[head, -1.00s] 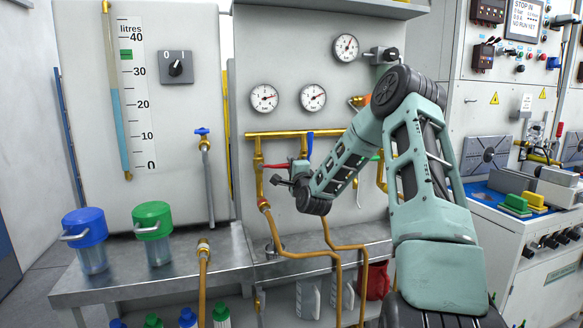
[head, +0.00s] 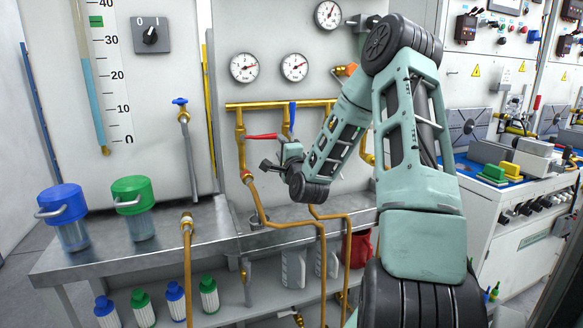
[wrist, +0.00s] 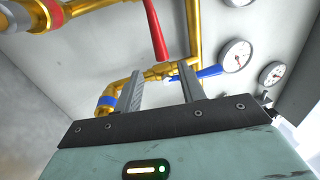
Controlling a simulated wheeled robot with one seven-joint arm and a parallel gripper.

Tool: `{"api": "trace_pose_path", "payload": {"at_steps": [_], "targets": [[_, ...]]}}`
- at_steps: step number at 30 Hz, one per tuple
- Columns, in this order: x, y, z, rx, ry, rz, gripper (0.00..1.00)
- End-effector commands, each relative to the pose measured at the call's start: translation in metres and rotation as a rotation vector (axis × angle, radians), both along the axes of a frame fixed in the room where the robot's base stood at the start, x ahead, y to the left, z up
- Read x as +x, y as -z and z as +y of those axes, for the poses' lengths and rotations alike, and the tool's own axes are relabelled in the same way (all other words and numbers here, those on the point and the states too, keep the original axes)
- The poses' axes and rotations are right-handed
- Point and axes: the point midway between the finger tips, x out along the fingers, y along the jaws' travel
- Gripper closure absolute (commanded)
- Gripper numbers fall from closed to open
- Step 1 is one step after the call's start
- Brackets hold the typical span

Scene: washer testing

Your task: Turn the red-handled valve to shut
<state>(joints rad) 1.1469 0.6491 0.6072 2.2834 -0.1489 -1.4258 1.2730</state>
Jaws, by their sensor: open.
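The red handle (head: 262,137) of a valve sticks out to the right, about level, from a brass pipe (head: 241,150) on the grey panel. My gripper (head: 267,166) is just below the handle in the head view, apart from it as far as I can tell. In the wrist view my gripper's two fingers (wrist: 161,82) are spread with nothing between them. There the red handle (wrist: 155,30) shows above and beyond the fingertips, in line with the gap. The valve body behind it is partly cut off.
A blue handle (head: 292,115) stands upright on the pipe to the right of the red one; it is close past the right finger in the wrist view (wrist: 209,72). Gauges (head: 294,66) sit above. Below are bent copper pipes (head: 322,260) and a metal bench (head: 215,236).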

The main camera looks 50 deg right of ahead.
Motion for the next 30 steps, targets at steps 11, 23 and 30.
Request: {"api": "trace_pose_path", "payload": {"at_steps": [11, 23, 30], "targets": [[-0.064, 0.012, 0.039, 0.006, 0.000, 0.003, 0.60], [-0.078, 0.019, 0.048, 0.002, 0.000, 0.001, 0.60], [-0.078, 0.019, 0.048, 0.001, 0.000, 0.001, 0.60]]}}
